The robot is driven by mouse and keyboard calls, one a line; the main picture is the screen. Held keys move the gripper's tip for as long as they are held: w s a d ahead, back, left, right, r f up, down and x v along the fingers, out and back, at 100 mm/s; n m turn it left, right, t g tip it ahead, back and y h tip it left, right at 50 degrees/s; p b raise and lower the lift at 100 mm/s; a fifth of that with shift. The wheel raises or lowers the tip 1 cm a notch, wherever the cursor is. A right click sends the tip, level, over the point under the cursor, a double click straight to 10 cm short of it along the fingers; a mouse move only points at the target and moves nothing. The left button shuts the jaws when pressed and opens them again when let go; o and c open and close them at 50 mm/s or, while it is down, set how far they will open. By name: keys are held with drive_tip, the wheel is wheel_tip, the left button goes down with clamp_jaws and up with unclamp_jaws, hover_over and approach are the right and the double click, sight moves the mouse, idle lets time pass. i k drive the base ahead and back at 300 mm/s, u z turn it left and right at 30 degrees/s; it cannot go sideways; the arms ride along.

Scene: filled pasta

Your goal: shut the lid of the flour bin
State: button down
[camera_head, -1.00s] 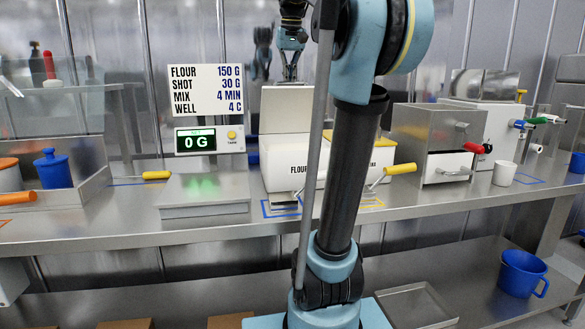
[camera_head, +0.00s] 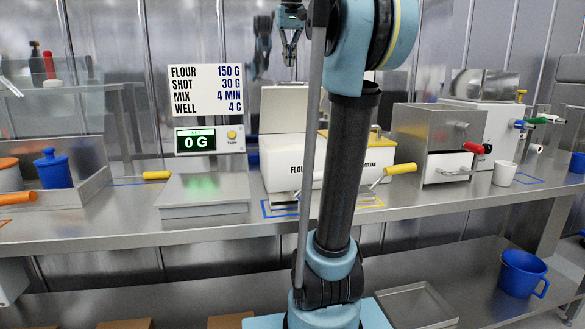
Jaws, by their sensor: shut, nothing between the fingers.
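The flour bin (camera_head: 281,169) is a white box labelled FLOUR on the counter, partly hidden behind my arm. Its pale lid (camera_head: 284,108) stands upright at the back of the bin, open. My gripper (camera_head: 290,61) points down above the lid, apart from it, with a small gap between its tips and the lid's top edge. Its fingers are close together and hold nothing.
A second bin with a yellow lid (camera_head: 372,140) stands right of the flour bin, partly behind my arm. A scale (camera_head: 203,192) with a 0 G display (camera_head: 196,141) is at the left. A steel drawer unit (camera_head: 436,140) is at the right. A yellow-handled tool (camera_head: 401,169) lies in front of the second bin.

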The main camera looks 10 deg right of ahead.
sight(283, 108)
drive_tip(key=k, duration=1)
